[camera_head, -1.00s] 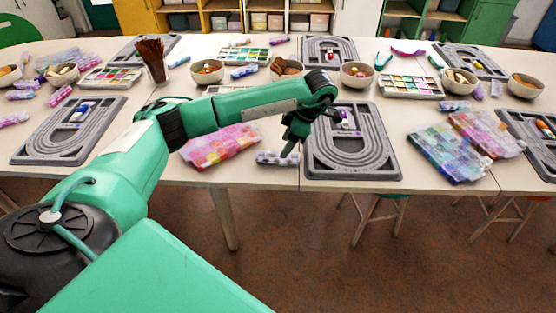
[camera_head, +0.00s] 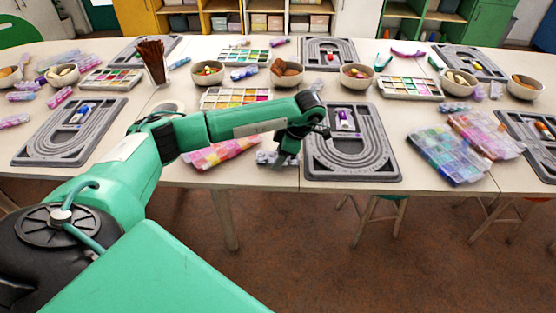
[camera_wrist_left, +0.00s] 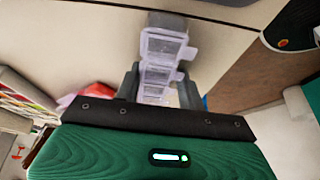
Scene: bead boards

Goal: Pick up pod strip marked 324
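A pale translucent pod strip (camera_head: 268,159) lies at the front of the table, left of the grey bead board (camera_head: 352,171). In the left wrist view the strip (camera_wrist_left: 163,46) shows as a row of small clear compartments with lids. My left gripper (camera_head: 287,157) is down at the strip's right part. In the wrist view its two fingers (camera_wrist_left: 160,88) stand one on each side of the strip, close to it, and look open around it. The near end of the strip is hidden by the gripper body. No number can be read. My right gripper is out of view.
A pink bead box (camera_head: 218,152) lies left of the strip, partly behind my arm. Bead trays (camera_head: 237,97), bowls (camera_head: 357,75) and a brush cup (camera_head: 157,72) stand farther back. Bead boxes (camera_head: 447,153) lie to the right. The table's front edge is just below the strip.

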